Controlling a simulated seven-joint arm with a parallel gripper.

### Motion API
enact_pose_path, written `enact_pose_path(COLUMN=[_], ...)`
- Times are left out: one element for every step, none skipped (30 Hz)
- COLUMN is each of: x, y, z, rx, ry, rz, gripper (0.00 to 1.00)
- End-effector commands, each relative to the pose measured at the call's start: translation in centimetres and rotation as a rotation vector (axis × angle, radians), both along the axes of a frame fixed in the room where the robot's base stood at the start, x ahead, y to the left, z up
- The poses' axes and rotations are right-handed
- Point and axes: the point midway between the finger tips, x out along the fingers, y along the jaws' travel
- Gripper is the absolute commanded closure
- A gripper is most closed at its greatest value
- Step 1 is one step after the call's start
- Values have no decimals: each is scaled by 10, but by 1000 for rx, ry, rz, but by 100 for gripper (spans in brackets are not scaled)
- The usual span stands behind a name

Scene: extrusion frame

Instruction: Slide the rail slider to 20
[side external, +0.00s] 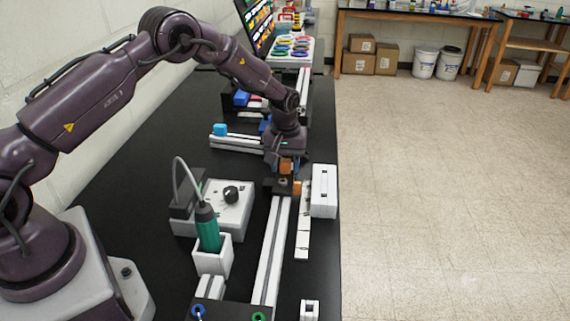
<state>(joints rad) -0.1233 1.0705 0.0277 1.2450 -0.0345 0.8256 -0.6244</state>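The rail (268,262) is a pale extrusion that runs away from the camera along the black bench. A dark slider block (282,187) sits at the far part of its visible length. A narrow white strip (303,235), probably the scale, lies just right of the rail; its marks are too small to read. My gripper (287,178) points down at the slider, directly above or around it. Orange parts show at the fingers and beside the block. The finger gap is too small and covered to tell whether it grips the slider.
A green-handled tool (207,230) stands in a white holder (213,262) left of the rail. A grey box with a black knob (231,194) is behind it. A white block (324,192) stands right of the slider. Another rail with a blue slider (220,130) lies farther back.

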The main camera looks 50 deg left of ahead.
Motion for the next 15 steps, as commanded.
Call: enact_pose_path(x=[0, 0, 0, 0, 0, 0, 0, 0, 0, 0, 0, 0, 0, 1, 1], y=[0, 0, 0, 0, 0, 0, 0, 0, 0, 0, 0, 0, 0, 0, 0], z=[0, 0, 0, 0, 0, 0, 0, 0, 0, 1, 2, 5, 9, 13, 19], rx=[0, 0, 0, 0, 0, 1, 1, 1, 1, 1, 1, 1, 1, 1, 1], ry=[0, 0, 0, 0, 0, 1, 1, 1, 1, 1, 0, -1, -2, -3, -4], rz=[0, 0, 0, 0, 0, 0, 0, 0, 1, 1, 1, 1, 1, 0, 0], gripper=[45, 45, 45, 45, 45, 45, 45, 45, 45, 45, 45, 45, 45, 45, 45])
